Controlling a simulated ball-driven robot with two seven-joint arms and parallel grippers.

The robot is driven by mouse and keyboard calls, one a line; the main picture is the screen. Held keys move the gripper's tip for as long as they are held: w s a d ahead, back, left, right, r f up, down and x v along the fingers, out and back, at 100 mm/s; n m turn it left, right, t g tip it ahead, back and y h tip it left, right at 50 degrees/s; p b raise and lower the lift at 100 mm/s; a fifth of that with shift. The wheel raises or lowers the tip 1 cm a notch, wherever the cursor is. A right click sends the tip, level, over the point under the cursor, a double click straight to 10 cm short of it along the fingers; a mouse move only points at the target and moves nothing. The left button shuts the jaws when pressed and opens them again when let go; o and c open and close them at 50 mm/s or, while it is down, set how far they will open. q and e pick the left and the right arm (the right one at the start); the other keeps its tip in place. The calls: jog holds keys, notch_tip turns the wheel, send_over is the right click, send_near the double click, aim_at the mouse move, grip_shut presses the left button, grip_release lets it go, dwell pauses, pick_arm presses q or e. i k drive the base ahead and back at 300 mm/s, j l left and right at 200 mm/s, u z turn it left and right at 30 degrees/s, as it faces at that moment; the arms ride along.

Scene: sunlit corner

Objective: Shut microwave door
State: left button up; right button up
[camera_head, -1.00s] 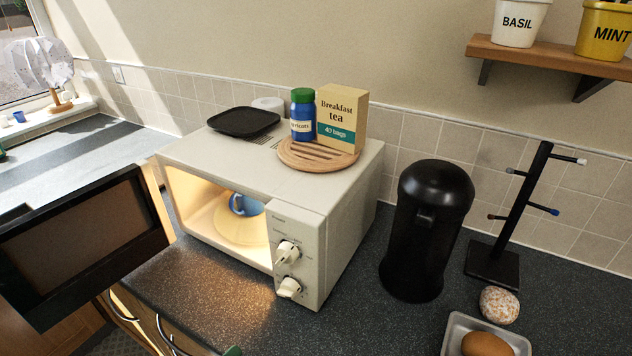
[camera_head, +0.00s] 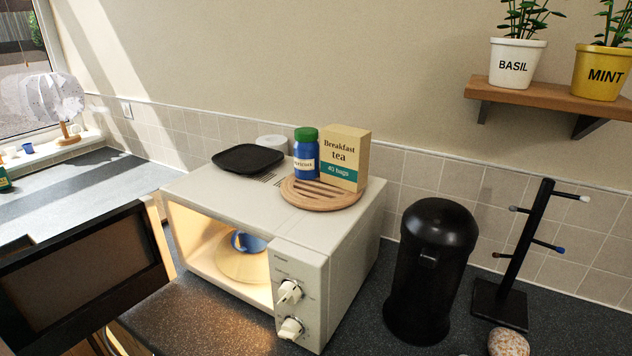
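The cream microwave (camera_head: 345,250) stands on the dark counter with its inside lit. Its black-framed door (camera_head: 80,280) hangs wide open to the left, and its lower left part runs out of the picture. A blue mug (camera_head: 249,243) sits inside on the turntable (camera_head: 238,266), partly hidden by the control panel (camera_head: 297,295). The panel carries two cream knobs. Neither of my grippers shows in the head view.
On top of the microwave are a black tray (camera_head: 247,158), a blue jar (camera_head: 305,160) and a tea box (camera_head: 344,165) on a round wooden board (camera_head: 320,198). A black canister (camera_head: 430,265) and a mug tree (camera_head: 505,297) stand to the right.

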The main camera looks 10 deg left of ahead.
aim_at(57, 291)
jog(key=j+z, duration=0.1)
jog(key=z, duration=0.2)
jog(key=j+z, duration=0.25)
jog(key=j, duration=0.2)
jog(key=k+j+z, duration=0.2)
jog(key=j, duration=0.25)
jog(key=j+z, duration=0.25)
jog(key=j, duration=0.2)
jog(key=k, duration=0.05)
